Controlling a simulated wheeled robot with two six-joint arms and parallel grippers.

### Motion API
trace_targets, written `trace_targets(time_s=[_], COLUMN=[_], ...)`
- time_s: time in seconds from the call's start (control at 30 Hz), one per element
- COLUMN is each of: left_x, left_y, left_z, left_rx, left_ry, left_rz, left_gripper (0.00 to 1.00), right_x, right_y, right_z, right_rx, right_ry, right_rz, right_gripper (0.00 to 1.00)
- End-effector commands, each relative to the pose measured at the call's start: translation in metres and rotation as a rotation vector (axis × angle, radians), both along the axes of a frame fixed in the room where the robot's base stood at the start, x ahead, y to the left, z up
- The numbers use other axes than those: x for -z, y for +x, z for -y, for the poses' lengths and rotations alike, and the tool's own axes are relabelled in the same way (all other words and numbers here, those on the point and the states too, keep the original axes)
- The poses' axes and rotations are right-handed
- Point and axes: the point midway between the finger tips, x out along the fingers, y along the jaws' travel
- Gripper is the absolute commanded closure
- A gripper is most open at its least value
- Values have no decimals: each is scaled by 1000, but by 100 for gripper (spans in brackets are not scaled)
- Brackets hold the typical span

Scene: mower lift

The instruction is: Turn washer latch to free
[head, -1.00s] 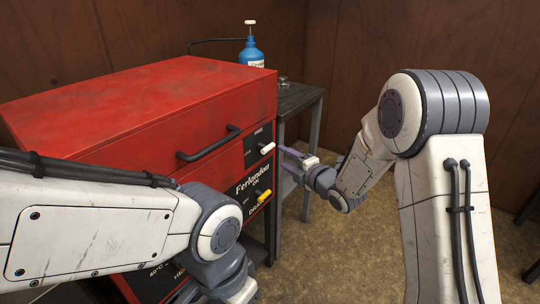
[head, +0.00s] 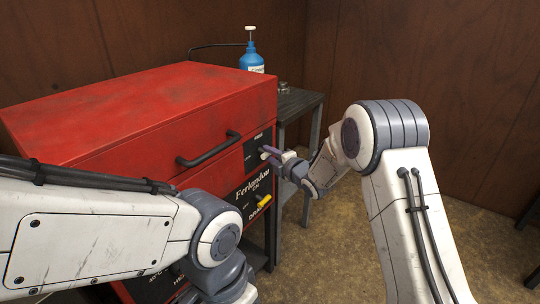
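The red washer (head: 130,108) stands at the left with a dark handle bar on its front. A white-tipped latch (head: 264,156) sits on the upper black panel at its right front edge. My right gripper (head: 269,154) is at this latch, its two purple-grey fingers apart, one above and one below the white tip. Whether they touch it I cannot tell. A yellow-tipped lever (head: 264,201) sits on the lower panel, below the gripper. My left arm crosses the lower left in front of the washer; its gripper is outside the picture.
A grey side table (head: 300,104) stands right behind the washer, close beyond my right gripper. A blue pump bottle (head: 251,57) stands at the back. Wooden walls close off the rear. Brown floor is open between the table and my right arm.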

Motion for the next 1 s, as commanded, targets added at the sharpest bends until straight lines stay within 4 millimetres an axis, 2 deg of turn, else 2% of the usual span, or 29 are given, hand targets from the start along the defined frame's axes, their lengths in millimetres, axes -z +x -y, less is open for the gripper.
trace_targets(time_s=[0.03, 0.07, 0.37, 0.57, 0.77, 1.0], left_x=[0, 0, -4, -17, -42, -83], left_y=[0, 0, 0, 0, 0, 0], left_z=[0, 0, 0, 0, 0, 0], left_rx=[0, 0, 0, 0, 0, 0], left_ry=[0, 0, 0, 0, 0, 0], left_rz=[0, 0, 0, 0, 0, 0], left_gripper=[50, 50, 50, 50, 50, 50], right_x=[0, 0, -1, -5, -8, -11], right_y=[0, 0, 0, 0, 1, 2], right_z=[0, 0, 1, 1, 2, 3], right_rx=[0, 0, 1, 1, 0, 2], right_ry=[0, 0, 8, 54, 140, 273], right_rz=[0, 0, -13, -76, -198, -382], right_gripper=[92, 100, 100, 100, 100, 100])
